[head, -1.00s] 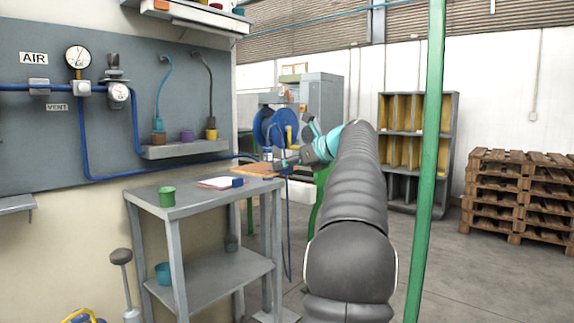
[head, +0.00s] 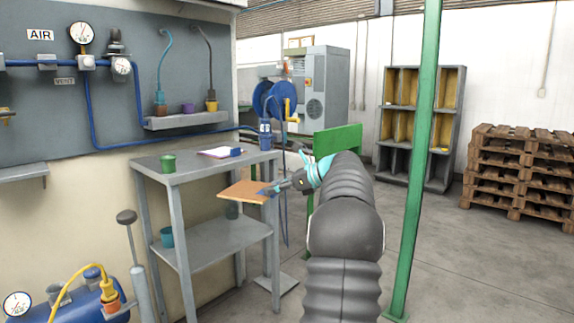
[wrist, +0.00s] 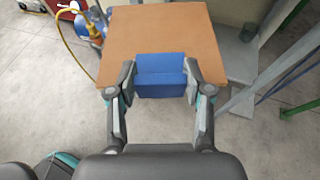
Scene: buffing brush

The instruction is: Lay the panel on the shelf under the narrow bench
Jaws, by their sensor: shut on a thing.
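The panel (head: 243,192) is a flat orange-brown board with a blue block at its near edge. My gripper (head: 273,189) is shut on that blue block, which shows between the fingers in the wrist view (wrist: 160,76). The panel is held roughly level in the air, in front of the narrow bench's right side, below its top and above its shelf in the head view. The narrow bench (head: 190,172) is grey with thin legs. Its lower shelf (head: 212,245) holds a teal cup (head: 166,237) at the left and a dark green cup (head: 232,210) at the back, partly hidden by the panel.
A green post (head: 421,150) stands right of my arm. A pump (head: 133,250) and blue compressor (head: 85,295) are at lower left. The shelf's front middle is bare.

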